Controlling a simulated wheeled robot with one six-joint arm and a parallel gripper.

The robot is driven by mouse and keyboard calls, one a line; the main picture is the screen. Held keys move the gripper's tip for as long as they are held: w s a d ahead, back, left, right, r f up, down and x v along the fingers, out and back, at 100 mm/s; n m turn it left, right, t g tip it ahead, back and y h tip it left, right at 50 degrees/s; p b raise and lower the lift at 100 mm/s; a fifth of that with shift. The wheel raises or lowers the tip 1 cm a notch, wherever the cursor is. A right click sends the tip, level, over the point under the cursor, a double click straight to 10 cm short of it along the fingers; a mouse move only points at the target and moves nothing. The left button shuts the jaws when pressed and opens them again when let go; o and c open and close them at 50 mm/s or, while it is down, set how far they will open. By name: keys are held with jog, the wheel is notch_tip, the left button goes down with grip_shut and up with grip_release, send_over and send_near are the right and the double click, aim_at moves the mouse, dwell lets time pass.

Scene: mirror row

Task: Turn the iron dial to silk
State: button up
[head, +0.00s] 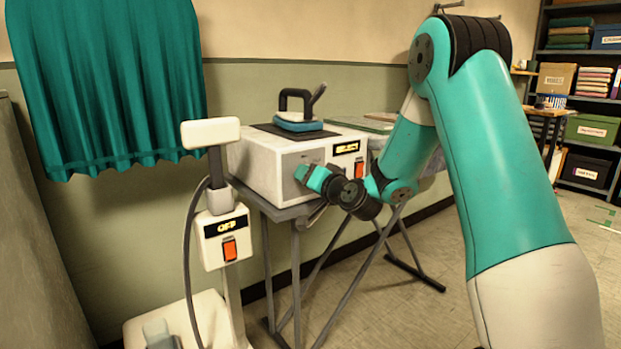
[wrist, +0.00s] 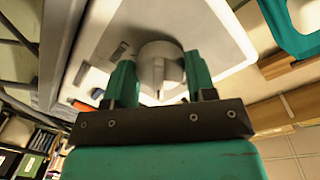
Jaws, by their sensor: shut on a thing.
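The iron's white station box (head: 262,160) stands on a table against the wall, with a blue iron (head: 298,122) on top. A lit display (head: 347,147) is on its front; its word is too small to read surely. My gripper (head: 304,174) is at the box's front face and hides the dial in the head view. In the wrist view the round grey dial (wrist: 158,58) with a raised grip bar sits between the two teal fingers of my gripper (wrist: 160,78), which is shut on it. The dial's markings cannot be read.
A white stand with an OFF display (head: 226,226) and an orange switch (head: 229,249) is left of the table. A teal curtain (head: 110,85) hangs behind. Shelves with boxes (head: 593,128) are at the far right. Open floor lies right of the table.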

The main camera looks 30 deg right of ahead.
dwell(0.4)
jog(key=o, duration=0.9)
jog(key=s+b, duration=0.4)
jog(key=s, duration=0.1)
jog(key=s+b, duration=0.4)
jog(key=s, duration=0.2)
jog(key=s+r+b, duration=0.1)
jog(key=s+b, duration=0.3)
jog(key=s, duration=0.2)
jog(key=shift+s+a+r, duration=0.1)
jog(key=shift+s+a, duration=0.1)
jog(key=shift+s, duration=0.05)
